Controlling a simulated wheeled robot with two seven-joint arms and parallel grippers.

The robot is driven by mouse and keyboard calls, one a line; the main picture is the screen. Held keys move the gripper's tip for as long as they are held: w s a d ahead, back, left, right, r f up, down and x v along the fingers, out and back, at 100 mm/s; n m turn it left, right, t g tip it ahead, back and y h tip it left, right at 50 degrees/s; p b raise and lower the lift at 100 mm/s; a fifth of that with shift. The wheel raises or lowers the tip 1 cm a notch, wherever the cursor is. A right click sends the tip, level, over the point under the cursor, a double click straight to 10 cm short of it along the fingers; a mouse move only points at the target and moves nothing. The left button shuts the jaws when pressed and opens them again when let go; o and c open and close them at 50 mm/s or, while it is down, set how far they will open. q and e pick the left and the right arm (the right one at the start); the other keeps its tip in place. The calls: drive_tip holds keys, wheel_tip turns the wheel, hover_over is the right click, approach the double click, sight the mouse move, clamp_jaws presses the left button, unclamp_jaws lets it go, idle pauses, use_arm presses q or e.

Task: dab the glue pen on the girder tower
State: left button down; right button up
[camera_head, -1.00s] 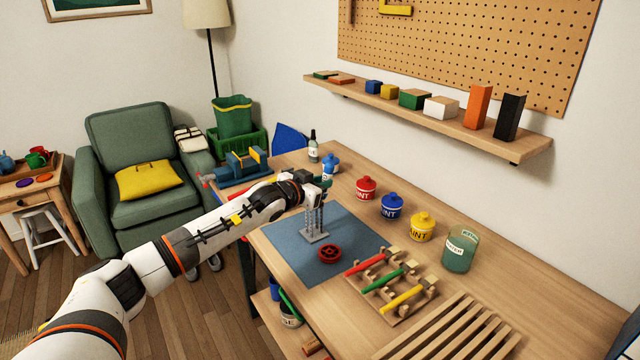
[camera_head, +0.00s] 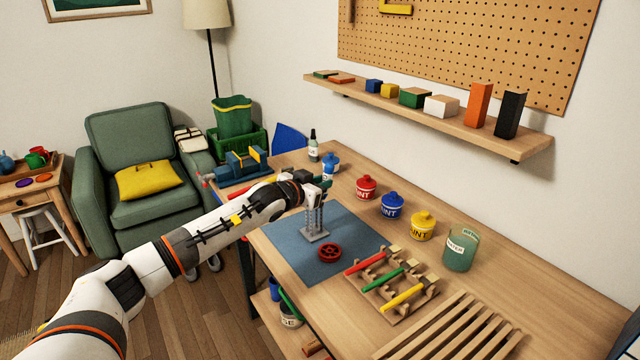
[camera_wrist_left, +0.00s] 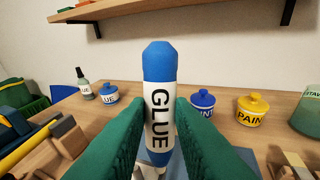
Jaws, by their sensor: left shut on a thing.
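The glue pen (camera_wrist_left: 160,105), white with blue ends and the word GLUE, stands upright between the green fingers of my left gripper (camera_wrist_left: 160,140) in the left wrist view. The gripper is shut on it. In the head view, my left gripper (camera_head: 322,185) is right above the grey girder tower (camera_head: 314,228), which stands on the blue mat (camera_head: 288,245). The gripper hides the pen there, and I cannot tell whether the pen touches the tower top. My right gripper is not in view.
A red wheel (camera_head: 329,252) lies beside the tower. A wooden rack (camera_head: 412,303) with coloured tools and a slatted rack (camera_head: 450,330) are to the right. Paint pots (camera_head: 392,206) and a glass jar (camera_head: 460,248) line the back. A blue vise (camera_head: 240,167) is at the left.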

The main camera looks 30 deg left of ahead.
use_arm(q)
drive_tip(key=shift+f, duration=0.15)
wheel_tip(320, 180, up, 7)
drive_tip(key=p, duration=0.3)
idle(0.6)
